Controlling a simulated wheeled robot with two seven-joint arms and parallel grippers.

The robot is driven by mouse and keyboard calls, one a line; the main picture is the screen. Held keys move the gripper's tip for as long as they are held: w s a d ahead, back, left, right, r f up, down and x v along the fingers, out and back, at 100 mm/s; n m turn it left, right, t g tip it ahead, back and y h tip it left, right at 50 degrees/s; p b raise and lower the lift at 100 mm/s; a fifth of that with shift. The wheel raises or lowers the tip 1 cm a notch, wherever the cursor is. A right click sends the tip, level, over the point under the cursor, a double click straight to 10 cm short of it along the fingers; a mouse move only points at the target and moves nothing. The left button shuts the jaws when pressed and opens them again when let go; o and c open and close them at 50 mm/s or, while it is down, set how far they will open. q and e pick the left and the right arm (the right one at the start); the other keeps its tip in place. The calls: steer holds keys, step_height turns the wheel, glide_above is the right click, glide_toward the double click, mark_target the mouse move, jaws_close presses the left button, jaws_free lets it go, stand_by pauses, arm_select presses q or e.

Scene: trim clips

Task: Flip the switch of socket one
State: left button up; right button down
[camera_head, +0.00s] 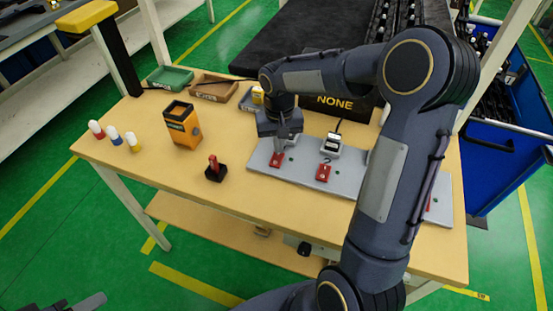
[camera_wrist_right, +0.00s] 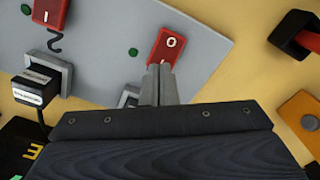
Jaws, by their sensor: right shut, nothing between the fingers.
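A grey socket board (camera_head: 255,165) lies on the table with red rocker switches along it. The leftmost red switch (camera_head: 276,160) is directly under my right gripper (camera_head: 281,141). In the wrist view this switch (camera_wrist_right: 168,46) shows an "O" on its far end. My right gripper (camera_wrist_right: 160,72) is shut and empty, its fingertips at the near end of the switch and hiding part of it. I cannot tell if they touch. A second red switch (camera_head: 323,173) to the right shows an "I" in the wrist view (camera_wrist_right: 50,12). A dark piece at the lower left edge may be my left gripper (camera_head: 88,303).
A plug (camera_head: 331,145) sits behind the second switch. A black sign (camera_head: 335,104) reading "NONE" stands behind. A red-handled black block (camera_head: 215,169), an orange box (camera_head: 183,124) and small coloured pegs (camera_head: 115,136) stand to the left. My right arm covers the board's right part.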

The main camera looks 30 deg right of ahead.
mark_target(285, 168)
steer(key=shift+f+b, duration=0.45)
steer(key=shift+f, duration=0.15)
steer(key=shift+r, duration=0.15)
step_height(285, 168, up, 7)
steer(key=p, duration=0.5)
steer(key=shift+p, duration=0.35)
stand_by(0.4)
steer(key=s+a+r+n+t+y, duration=0.1)
steer(key=s+a+r+t+y, duration=0.1)
steer(key=s, duration=0.9)
steer(key=s+a+r+n+t+y, duration=0.1)
steer(key=s+a+r+t, duration=0.2)
steer(key=s, duration=0.8)
steer(key=shift+a+r+t+y, duration=0.35)
steer(key=shift+a+r, duration=0.4)
steer(key=shift+a, duration=0.4)
